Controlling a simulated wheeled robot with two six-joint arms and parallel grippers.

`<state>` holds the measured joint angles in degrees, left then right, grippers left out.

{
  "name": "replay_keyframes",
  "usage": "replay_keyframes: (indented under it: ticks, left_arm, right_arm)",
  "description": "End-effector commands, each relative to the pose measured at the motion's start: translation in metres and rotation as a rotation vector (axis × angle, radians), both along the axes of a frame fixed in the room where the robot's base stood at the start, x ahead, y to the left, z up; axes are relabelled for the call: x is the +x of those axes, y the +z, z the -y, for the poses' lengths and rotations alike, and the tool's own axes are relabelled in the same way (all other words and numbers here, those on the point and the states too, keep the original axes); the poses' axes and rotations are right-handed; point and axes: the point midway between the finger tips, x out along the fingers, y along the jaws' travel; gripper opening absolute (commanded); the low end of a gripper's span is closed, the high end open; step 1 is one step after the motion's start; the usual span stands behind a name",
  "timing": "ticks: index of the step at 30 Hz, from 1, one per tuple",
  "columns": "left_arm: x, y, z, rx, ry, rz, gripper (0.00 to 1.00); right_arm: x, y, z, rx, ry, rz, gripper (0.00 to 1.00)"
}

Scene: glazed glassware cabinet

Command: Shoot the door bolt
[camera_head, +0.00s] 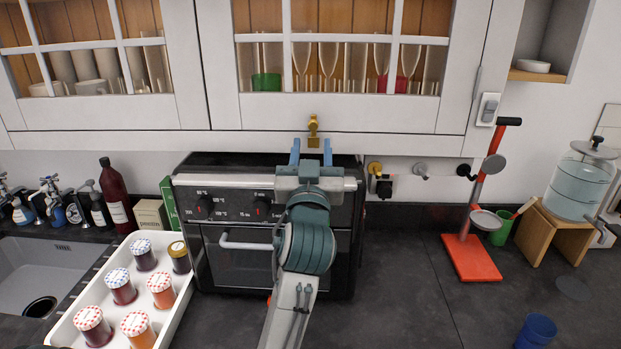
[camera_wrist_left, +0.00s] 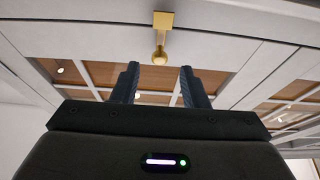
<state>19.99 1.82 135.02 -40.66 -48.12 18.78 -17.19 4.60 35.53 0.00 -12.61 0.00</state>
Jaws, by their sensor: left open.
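A small brass door bolt (camera_head: 313,124) sits at the bottom edge of the glazed cabinet door (camera_head: 381,112), near its middle. It also shows in the left wrist view as a brass plate with a round knob (camera_wrist_left: 160,57), ahead of the fingers. My left gripper (camera_head: 311,152) is open and points up, just below the bolt. In the left wrist view its two dark fingers (camera_wrist_left: 160,88) stand apart with nothing between them, and the knob lies beyond their tips, roughly centred. My right gripper is not in view.
A black oven (camera_head: 232,262) stands behind and below my left arm. A white tray (camera_head: 178,318) of several jars is at the left. A red stand (camera_head: 472,258) and a glass dispenser (camera_head: 581,187) stand at the right.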

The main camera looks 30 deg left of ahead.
Motion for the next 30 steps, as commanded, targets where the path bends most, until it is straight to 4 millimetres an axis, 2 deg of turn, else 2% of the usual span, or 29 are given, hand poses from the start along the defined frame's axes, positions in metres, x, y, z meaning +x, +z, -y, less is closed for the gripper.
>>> replay_keyframes:
  ticks: [1, 3, 12, 30]
  left_arm:
    - [-0.009, -0.010, 0.006, -0.007, -0.003, 0.001, 0.40]
    - [-0.018, -0.014, 0.011, -0.007, -0.004, 0.001, 0.40]
    - [-0.042, -0.022, 0.026, -0.003, -0.001, 0.001, 0.40]
    - [-0.046, -0.023, 0.028, 0.000, 0.001, -0.001, 0.40]
  right_arm:
    - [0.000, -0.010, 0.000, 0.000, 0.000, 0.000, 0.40]
    - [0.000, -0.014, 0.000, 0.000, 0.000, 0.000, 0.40]
    - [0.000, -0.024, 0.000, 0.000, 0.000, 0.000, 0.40]
    - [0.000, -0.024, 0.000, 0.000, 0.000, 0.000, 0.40]
